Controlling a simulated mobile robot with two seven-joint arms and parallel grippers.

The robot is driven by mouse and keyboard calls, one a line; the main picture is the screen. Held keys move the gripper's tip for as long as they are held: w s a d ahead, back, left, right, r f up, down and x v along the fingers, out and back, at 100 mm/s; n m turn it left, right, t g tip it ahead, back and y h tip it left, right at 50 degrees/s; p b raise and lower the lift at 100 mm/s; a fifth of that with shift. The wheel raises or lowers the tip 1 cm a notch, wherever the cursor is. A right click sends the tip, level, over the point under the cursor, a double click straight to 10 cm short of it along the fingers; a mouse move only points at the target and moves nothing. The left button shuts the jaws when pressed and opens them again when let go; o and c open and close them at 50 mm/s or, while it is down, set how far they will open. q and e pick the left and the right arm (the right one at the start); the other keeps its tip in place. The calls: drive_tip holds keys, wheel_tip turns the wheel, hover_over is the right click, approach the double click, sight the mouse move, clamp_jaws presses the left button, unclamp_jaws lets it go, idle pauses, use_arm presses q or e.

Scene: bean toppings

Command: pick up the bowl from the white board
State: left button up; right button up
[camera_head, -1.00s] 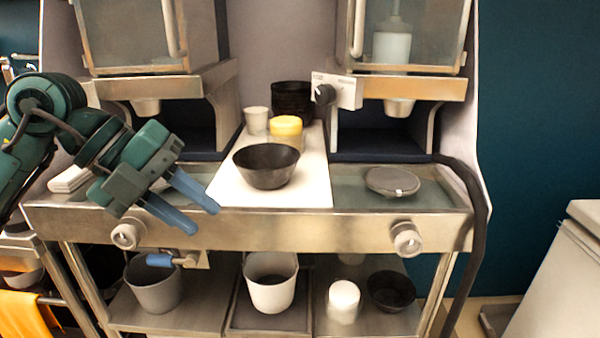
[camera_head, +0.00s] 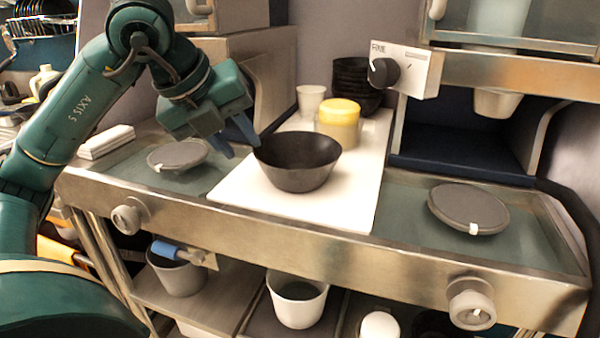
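My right gripper is not in view.
Behind the bowl on the board are a yellow-lidded container (camera_head: 338,123), a white cup (camera_head: 311,99) and stacked dark bowls (camera_head: 356,80). A control box (camera_head: 404,68) juts out above.

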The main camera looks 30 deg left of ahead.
sight(255, 151)
use_arm(q)
drive_tip(key=x, duration=0.2)
drive_tip(key=shift+w+f, duration=0.15)
drive_tip(key=shift+w, duration=0.05)
drive_tip(key=x, duration=0.3)
drive_tip(key=w+x, duration=0.1)
drive_tip(key=x, duration=0.1)
drive_tip(key=shift+a+r, duration=0.1)
drive_tip(key=shift+r, duration=0.15)
clamp_jaws()
